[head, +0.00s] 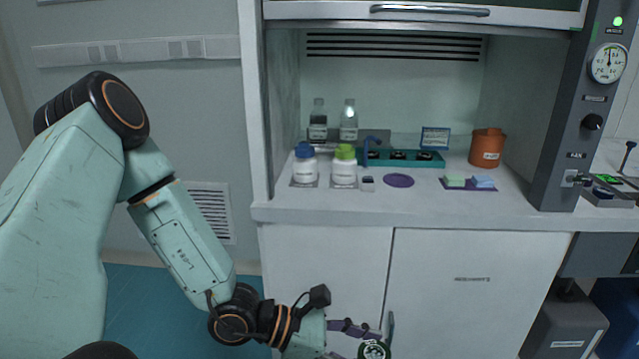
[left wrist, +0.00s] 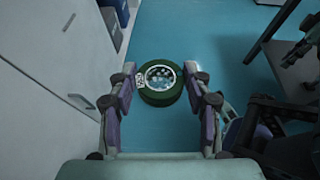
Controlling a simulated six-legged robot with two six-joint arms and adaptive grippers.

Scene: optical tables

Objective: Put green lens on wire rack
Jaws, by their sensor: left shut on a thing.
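The green lens (left wrist: 146,95) is a round dark-green ring with clear glass and a small white label. My left gripper (left wrist: 160,82) is shut on it, with one finger on each side of the rim. In the head view the lens (head: 374,350) is at the bottom edge, partly cut off, held by my left gripper (head: 364,338) in front of the white cabinet doors and below the worktop. I cannot make out a wire rack in either view. My right gripper is in neither view.
The fume hood worktop (head: 400,212) holds a blue-capped jar (head: 305,167), a green-capped jar (head: 344,169), a teal tray (head: 440,160), a purple disc (head: 398,181), an orange container (head: 487,147) and two glass bottles. Blue floor (left wrist: 175,30) lies below the lens; dark furniture stands right.

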